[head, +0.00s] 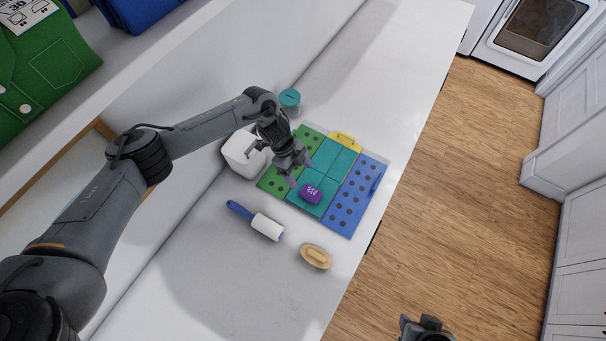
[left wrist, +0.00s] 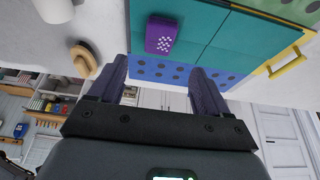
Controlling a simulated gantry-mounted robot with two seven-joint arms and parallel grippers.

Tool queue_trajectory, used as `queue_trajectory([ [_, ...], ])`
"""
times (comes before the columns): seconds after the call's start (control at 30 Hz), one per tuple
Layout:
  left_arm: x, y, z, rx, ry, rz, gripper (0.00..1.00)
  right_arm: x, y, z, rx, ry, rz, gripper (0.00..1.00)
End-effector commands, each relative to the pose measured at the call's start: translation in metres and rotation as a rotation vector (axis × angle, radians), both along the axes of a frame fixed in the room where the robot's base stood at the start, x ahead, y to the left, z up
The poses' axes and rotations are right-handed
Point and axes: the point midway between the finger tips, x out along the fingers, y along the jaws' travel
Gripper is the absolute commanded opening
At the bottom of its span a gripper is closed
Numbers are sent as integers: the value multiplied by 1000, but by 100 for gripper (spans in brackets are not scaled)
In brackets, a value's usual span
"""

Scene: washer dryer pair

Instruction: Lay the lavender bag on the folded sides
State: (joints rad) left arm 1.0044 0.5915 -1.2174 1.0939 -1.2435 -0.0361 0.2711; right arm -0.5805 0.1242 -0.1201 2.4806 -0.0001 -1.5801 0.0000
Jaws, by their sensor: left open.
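The purple lavender bag (head: 311,193), with a pale pattern on top, lies on the lower part of the teal middle panel (head: 334,161) of a folding board. It also shows in the left wrist view (left wrist: 161,35), beyond the fingertips and slightly left of centre. The board has a green side panel (head: 273,181) on the left and a dotted blue side panel (head: 349,216) on the right; all lie flat. My left gripper (head: 299,172) is open and empty above the board, just up-left of the bag, apart from it. My right gripper (head: 426,328) shows only partly at the bottom edge.
A lint roller (head: 267,227) and a wooden brush (head: 316,257) lie below the board on the white counter (head: 225,275). A white container (head: 240,158) and a teal tin (head: 290,99) stand near the wall. The counter's upper stretch is clear.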

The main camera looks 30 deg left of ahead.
Motion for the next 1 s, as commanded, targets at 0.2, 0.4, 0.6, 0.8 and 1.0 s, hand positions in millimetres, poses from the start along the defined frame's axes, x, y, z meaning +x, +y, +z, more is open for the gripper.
queue_trajectory([
  [0.2, -1, 3, 15, -3, -3, -4, 78, 0, 1, 14, 4, 0, -3, 40],
  [0.4, -18, -54, -7, -47, -78, -47, 78, 1, 2, 14, 10, -1, -6, 40],
  [0.6, -53, -163, -13, -165, -251, 9, 78, 1, 2, 14, 10, -2, -6, 40],
  [0.8, -81, -209, 28, -248, -370, 326, 78, 1, 1, 14, 6, 0, -4, 40],
  [1.0, -117, -151, 62, -194, -317, 792, 78, 0, 0, 14, -1, 0, 0, 40],
])
